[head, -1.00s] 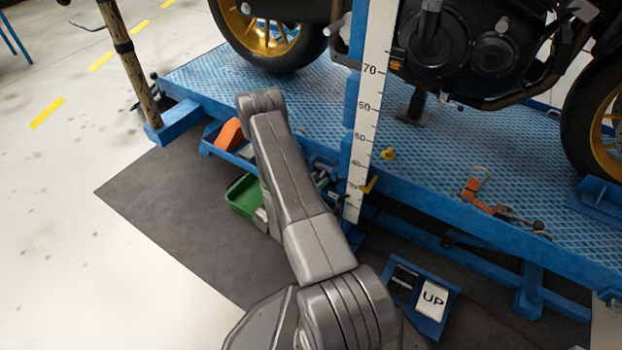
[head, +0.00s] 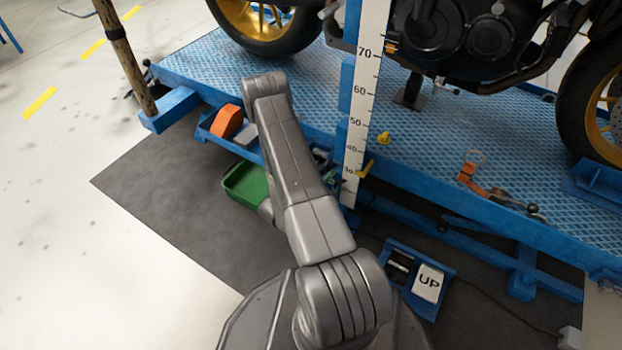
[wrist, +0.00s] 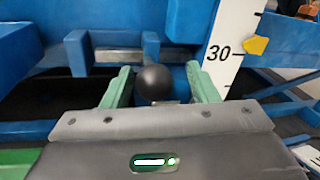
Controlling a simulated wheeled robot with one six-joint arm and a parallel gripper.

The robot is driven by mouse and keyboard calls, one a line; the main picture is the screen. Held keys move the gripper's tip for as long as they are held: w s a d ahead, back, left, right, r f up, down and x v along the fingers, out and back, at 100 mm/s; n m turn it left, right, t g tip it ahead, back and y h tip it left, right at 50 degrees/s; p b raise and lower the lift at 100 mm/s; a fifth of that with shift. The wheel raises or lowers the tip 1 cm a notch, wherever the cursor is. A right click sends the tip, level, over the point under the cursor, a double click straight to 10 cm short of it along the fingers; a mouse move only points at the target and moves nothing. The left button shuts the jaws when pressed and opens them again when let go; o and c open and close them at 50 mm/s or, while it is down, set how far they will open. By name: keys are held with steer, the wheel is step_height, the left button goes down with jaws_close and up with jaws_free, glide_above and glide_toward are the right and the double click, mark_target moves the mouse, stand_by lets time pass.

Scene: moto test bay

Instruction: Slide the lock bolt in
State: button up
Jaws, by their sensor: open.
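In the wrist view a black ball knob (wrist: 155,82) sits between the two green fingers of my gripper (wrist: 157,72). The gripper is open, with one finger on each side of the knob. Whether either finger touches it I cannot tell. A grey metal bar (wrist: 118,55), which looks like the lock bolt, lies level behind the knob between blue brackets (wrist: 184,20). How the knob joins the bar is hidden. In the head view my arm covers most of this spot.
A white height scale (head: 362,105) with a yellow pointer (head: 366,168) stands just right of the work spot. The blue lift platform (head: 440,165) carries a motorcycle (head: 465,40). A green tray (head: 235,182) is left of my arm. A pedal marked UP (head: 428,283) is on the floor right.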

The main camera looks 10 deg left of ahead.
steer(key=p+v, duration=0.3)
steer(key=v, duration=1)
steer(key=shift+s, duration=0.2)
steer(key=b+x, duration=0.3)
steer(key=x, duration=0.9)
steer(key=shift+a, duration=0.1)
steer(key=shift+x, duration=0.9)
steer(key=shift+r, duration=0.1)
